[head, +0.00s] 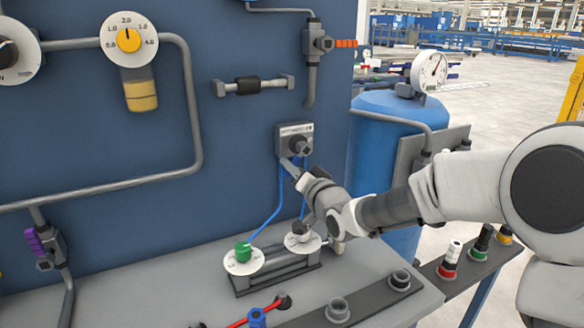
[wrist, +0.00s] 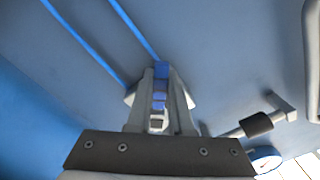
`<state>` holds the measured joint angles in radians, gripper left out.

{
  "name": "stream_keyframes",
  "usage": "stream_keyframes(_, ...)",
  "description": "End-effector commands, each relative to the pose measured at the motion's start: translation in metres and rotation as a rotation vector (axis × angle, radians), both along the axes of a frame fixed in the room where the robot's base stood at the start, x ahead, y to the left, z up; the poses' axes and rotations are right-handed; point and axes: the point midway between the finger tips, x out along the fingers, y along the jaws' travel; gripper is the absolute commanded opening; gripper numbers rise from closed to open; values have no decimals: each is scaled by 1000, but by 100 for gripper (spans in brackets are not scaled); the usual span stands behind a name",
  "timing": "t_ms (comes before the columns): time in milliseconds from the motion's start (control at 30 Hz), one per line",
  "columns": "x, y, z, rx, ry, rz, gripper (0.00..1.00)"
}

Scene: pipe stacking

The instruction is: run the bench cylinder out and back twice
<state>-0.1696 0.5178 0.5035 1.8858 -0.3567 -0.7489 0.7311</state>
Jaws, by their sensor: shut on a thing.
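The bench cylinder (head: 277,270) lies on the grey bench in the head view, with a green knob (head: 243,251) and a grey knob (head: 299,231) on white dials at its ends. Blue tubes (head: 279,200) run from it up to a grey valve box (head: 295,138) with a black knob on the blue panel. My gripper (head: 290,168) is just below the valve box. In the wrist view my gripper (wrist: 159,98) is shut on a small blue piece (wrist: 160,72). I cannot tell whether that is a lever or a tube end. My arm hides part of the bench.
A blue tank (head: 380,130) with a gauge stands right of the panel. An orange-handled valve (head: 318,43) and a grey pipe with a black sleeve (head: 249,85) are above. Black sockets (head: 338,309) and push buttons (head: 481,241) line the front right.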

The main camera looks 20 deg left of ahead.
Motion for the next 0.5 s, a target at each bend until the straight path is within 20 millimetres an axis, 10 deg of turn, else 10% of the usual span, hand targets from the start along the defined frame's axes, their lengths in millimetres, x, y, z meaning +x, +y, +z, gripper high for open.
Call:
stream_keyframes(167,-1,1,0,2,2,1,0)
stream_keyframes(200,-1,1,0,2,2,1,21)
stream_keyframes(333,-1,1,0,2,1,2,44)
stream_keyframes(500,0,0,0,1,0,1,49)
